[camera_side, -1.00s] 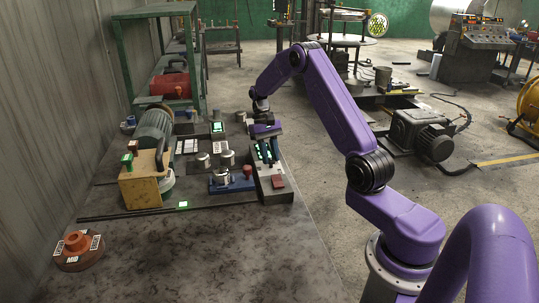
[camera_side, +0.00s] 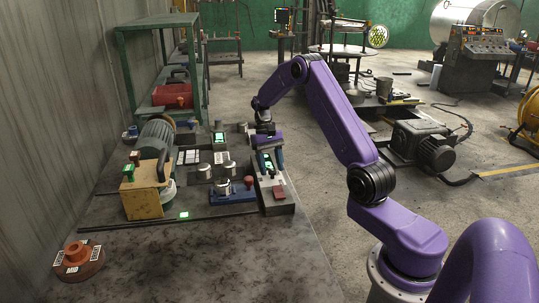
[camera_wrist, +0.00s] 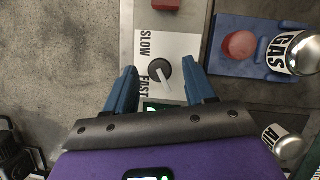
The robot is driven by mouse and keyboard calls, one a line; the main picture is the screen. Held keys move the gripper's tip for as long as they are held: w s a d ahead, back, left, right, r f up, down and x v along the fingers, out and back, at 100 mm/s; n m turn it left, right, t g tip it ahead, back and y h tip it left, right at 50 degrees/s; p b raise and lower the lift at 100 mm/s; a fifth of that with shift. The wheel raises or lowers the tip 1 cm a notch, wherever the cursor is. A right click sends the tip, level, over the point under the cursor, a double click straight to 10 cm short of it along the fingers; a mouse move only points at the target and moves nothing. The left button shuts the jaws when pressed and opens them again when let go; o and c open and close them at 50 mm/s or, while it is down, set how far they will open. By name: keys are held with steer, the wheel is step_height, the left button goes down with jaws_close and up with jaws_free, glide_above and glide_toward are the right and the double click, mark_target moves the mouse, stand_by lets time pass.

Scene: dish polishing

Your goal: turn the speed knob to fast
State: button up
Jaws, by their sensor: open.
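The speed knob (camera_wrist: 158,72) is a black round knob with a white pointer, on a white plate (camera_wrist: 178,45) marked SLOW and FAST. In the wrist view the pointer slants down and slightly right, near the FAST end of the picture; its exact setting is unclear. My gripper (camera_wrist: 160,72) has its blue fingers apart, one on each side of the knob, with gaps visible. How far the tips are above the plate is unclear. In the side view my gripper (camera_side: 268,160) is over the grey control box (camera_side: 278,207), and the knob cannot be made out.
A red button (camera_wrist: 166,4) is on the same box. A blue base (camera_side: 232,196) with a red knob (camera_wrist: 240,46) and metal canisters stands close beside it. A wooden block (camera_side: 142,203) and motor (camera_side: 155,140) are left. An orange dial marked MID (camera_side: 78,262) lies front left.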

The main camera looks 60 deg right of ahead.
steer(key=v, duration=1.7)
steer(key=shift+r, duration=0.2)
steer(key=shift+a, duration=0.15)
steer(key=a+r+n+h, duration=0.2)
steer(key=a+n, duration=0.3)
steer(key=a, duration=1)
steer(key=s+a+n+t, duration=0.2)
steer(key=s+a+n, duration=0.2)
steer(key=s+a, duration=0.55)
steer(key=s+a+f+n+t, duration=0.1)
steer(key=s+a+n, duration=0.25)
steer(key=s, duration=0.35)
steer(key=s+a+f+n, duration=0.2)
steer(key=s+a, duration=0.2)
steer(key=s, duration=0.3)
steer(key=s+d+f+n, duration=0.1)
steer(key=s+f+n, duration=0.1)
steer(key=s, duration=0.4)
steer(key=s+d+f+n+t, duration=0.1)
steer(key=s+d+f+n, duration=0.1)
steer(key=s, duration=0.4)
steer(key=shift+s+f, duration=0.4)
